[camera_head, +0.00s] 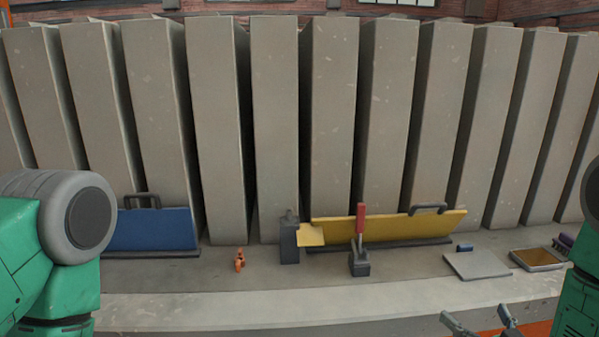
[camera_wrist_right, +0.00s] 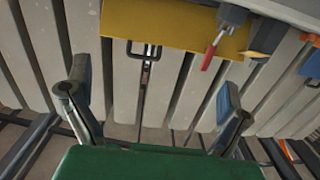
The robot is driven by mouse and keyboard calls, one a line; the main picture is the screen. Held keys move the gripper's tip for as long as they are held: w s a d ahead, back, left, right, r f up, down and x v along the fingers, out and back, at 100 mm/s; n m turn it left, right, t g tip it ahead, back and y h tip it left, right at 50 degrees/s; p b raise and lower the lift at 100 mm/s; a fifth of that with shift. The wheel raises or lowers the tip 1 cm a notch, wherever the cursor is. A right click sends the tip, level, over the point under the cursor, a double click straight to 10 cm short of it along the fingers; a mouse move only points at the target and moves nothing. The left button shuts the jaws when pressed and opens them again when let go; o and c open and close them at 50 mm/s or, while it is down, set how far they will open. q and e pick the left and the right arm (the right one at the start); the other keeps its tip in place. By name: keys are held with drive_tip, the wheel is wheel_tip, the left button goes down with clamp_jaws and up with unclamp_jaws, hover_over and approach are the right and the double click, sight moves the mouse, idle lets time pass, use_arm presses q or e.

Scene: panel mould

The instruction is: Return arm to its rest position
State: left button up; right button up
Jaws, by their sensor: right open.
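My right gripper (camera_head: 480,325) shows at the bottom right of the head view, low in front of the ledge, with its two fingers apart and nothing between them. In the right wrist view the same gripper (camera_wrist_right: 150,108) has its fingers spread wide, one on each side, and the space between them is empty. My green right arm (camera_head: 575,305) is at the right edge of the head view. My green and grey left arm (camera_head: 50,250) fills the lower left, and its gripper is out of the picture.
Tall grey concrete panels (camera_head: 275,120) stand in a row. Before them, the ledge (camera_head: 300,308) holds a blue board (camera_head: 150,230), a yellow board (camera_head: 400,228), a red-handled tool (camera_head: 360,225), a dark grey block (camera_head: 289,240), an orange item (camera_head: 240,260), a grey plate (camera_head: 478,264) and a tray (camera_head: 537,259).

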drive_tip(key=s+a+f+g, duration=0.5)
drive_tip(key=s+f+g, duration=0.3)
drive_tip(key=s+f, duration=0.5)
drive_tip(key=s+a+f+g, duration=0.1)
drive_tip(key=s+f+g, duration=0.2)
drive_tip(key=s, duration=0.6)
drive_tip(key=s+a+f+g+h+b, duration=0.1)
drive_tip(key=s+f+g, duration=0.2)
drive_tip(key=s+g, duration=0.3)
drive_tip(key=s, duration=0.4)
drive_tip(key=shift+a+h, duration=0.15)
drive_tip(key=shift+h, duration=0.15)
drive_tip(key=shift+s, duration=0.1)
